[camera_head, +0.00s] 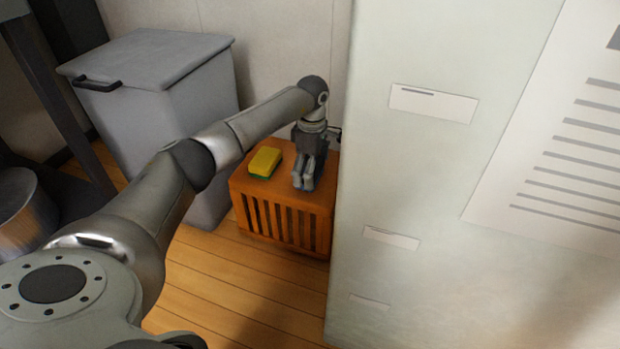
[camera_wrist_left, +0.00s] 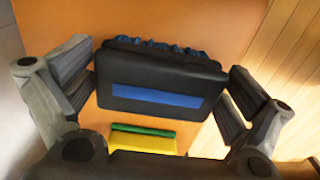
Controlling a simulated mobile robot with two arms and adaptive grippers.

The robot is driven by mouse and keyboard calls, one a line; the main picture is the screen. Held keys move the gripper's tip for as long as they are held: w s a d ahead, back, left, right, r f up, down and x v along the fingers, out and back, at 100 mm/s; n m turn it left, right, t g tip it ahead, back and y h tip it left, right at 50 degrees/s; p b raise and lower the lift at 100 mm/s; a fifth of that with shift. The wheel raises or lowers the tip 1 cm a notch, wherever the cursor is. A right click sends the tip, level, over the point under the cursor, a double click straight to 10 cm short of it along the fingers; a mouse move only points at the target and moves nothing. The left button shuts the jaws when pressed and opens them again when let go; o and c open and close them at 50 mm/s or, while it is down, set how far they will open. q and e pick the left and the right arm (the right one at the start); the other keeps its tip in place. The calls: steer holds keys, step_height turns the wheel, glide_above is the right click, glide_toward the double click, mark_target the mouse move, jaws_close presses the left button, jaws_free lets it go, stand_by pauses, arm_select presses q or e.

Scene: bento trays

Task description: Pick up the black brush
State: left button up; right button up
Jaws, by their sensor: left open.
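The black brush (camera_wrist_left: 160,78) has a blue stripe on its side and blue bristles along its far edge. In the left wrist view it lies between the two spread fingers of my left gripper (camera_head: 303,182), with the orange crate top behind it. The fingers are open, one on each side of the brush, and do not appear closed on it. In the head view the gripper points down over the crate's right part, and I cannot make out the brush there. My right gripper is in neither view.
A yellow and green sponge (camera_head: 265,162) lies on the slatted orange wooden crate (camera_head: 285,222), left of my gripper. A grey lidded bin (camera_head: 150,110) stands to the left. A tall pale cabinet (camera_head: 400,180) stands close on the right. Wooden floor (camera_head: 240,300) is open in front.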

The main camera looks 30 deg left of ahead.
arm_select(q)
steer(key=shift+f, duration=0.15)
steer(key=shift+c, duration=0.3)
steer(key=c, duration=0.7)
